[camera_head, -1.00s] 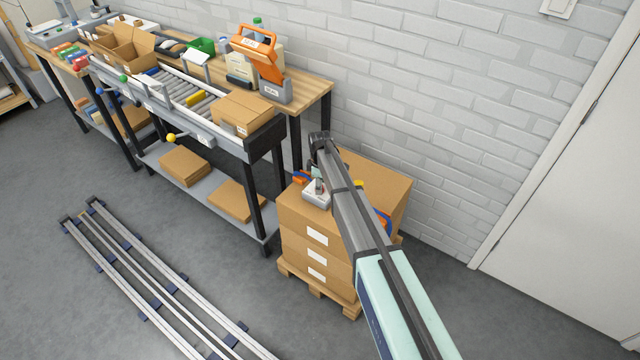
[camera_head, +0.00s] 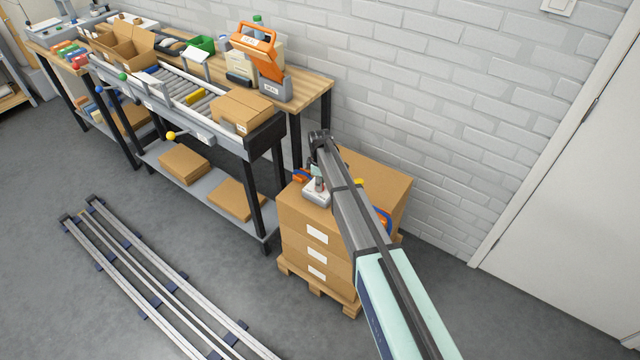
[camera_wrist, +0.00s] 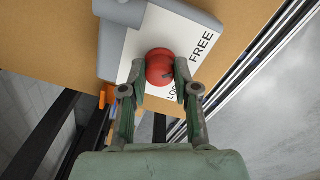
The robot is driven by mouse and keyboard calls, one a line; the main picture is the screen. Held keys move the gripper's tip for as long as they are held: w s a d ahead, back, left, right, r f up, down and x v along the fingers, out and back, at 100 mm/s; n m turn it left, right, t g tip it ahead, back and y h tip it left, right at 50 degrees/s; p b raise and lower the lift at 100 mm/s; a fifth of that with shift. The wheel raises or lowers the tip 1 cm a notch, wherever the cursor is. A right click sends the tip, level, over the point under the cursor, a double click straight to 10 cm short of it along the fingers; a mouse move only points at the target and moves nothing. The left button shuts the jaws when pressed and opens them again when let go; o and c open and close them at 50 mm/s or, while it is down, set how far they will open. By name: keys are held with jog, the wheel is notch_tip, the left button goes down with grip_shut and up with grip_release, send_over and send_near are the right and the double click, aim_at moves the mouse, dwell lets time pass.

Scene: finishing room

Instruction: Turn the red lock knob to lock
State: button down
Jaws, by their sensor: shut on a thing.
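The red lock knob (camera_wrist: 160,67) sits on a white plate (camera_wrist: 196,32) printed with "FREE" and a partly hidden word starting "LO". My gripper (camera_wrist: 160,84) is shut on the knob, with one finger on each side of it in the wrist view. The knob's pointer or mark is too small to read clearly. In the head view the grey and white device (camera_head: 316,193) stands on top of the stacked cartons, beside my arm. The red knob itself is hidden or too small there.
The stacked cartons (camera_head: 303,259) stand on a wooden pallet beside the brick wall. A roller conveyor bench (camera_head: 262,139) with a carton and an orange-handled sealer (camera_head: 268,62) is to the left. Floor rails (camera_head: 125,255) run at the lower left.

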jog(key=m+b, duration=0.2)
jog(key=m, duration=0.1)
jog(key=shift+f+m, duration=0.15)
jog(key=shift+m, duration=0.25)
jog(key=m+b, duration=0.1)
jog(key=m, duration=0.3)
jog(key=shift+s+m+b, duration=0.1)
jog(key=shift+m+b, duration=0.2)
jog(key=shift+b, duration=0.05)
jog(key=m+b, duration=0.1)
jog(key=m, duration=0.3)
jog(key=shift+a+m, duration=0.1)
jog(key=shift+m, duration=0.2)
jog(key=shift+m+b, duration=0.5)
jog(key=shift+m, duration=1.6)
jog(key=c, duration=0.8)
grip_release()
jog(key=shift+c, duration=0.2)
